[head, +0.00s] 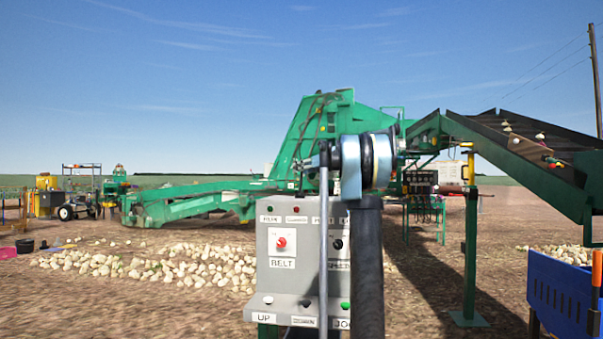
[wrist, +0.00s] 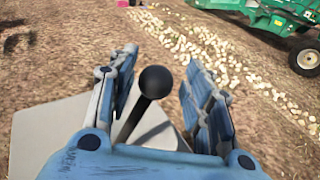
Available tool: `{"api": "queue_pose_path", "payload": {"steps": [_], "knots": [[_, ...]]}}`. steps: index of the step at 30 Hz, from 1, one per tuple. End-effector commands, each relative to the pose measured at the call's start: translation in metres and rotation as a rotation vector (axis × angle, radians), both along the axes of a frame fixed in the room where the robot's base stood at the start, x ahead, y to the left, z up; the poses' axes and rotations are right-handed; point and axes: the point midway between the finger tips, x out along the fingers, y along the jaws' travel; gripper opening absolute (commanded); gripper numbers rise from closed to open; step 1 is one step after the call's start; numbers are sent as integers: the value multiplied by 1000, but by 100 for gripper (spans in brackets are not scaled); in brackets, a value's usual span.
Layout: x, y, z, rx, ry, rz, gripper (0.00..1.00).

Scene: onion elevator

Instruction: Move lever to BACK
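The lever (wrist: 156,82) has a round black ball knob on a dark shaft and rises from a light grey surface in the wrist view. My gripper (wrist: 160,58) is open, with one blue finger on each side of the knob. Gaps show between the knob and both fingers, so nothing is gripped. A grey control box (head: 264,288) stands in the middle of the head view, with a red knob (head: 281,241) above a BELT label. My arm covers the box's right part. I cannot make out the lever or my fingertips in the head view.
A green elevator machine (head: 200,199) stands behind the box, with an inclined conveyor (head: 530,150) at the right. Onions (head: 170,268) lie in a row on bare soil. A blue crate (head: 560,295) is at the lower right. A green post (head: 471,250) stands nearby.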

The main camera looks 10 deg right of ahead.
Motion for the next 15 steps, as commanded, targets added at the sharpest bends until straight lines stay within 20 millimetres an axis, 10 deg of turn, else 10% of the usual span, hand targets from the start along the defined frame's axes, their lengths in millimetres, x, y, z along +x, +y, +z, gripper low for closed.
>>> {"api": "queue_pose_path", "payload": {"steps": [15], "knots": [[-18,-15,5,1,1,1,47]]}}
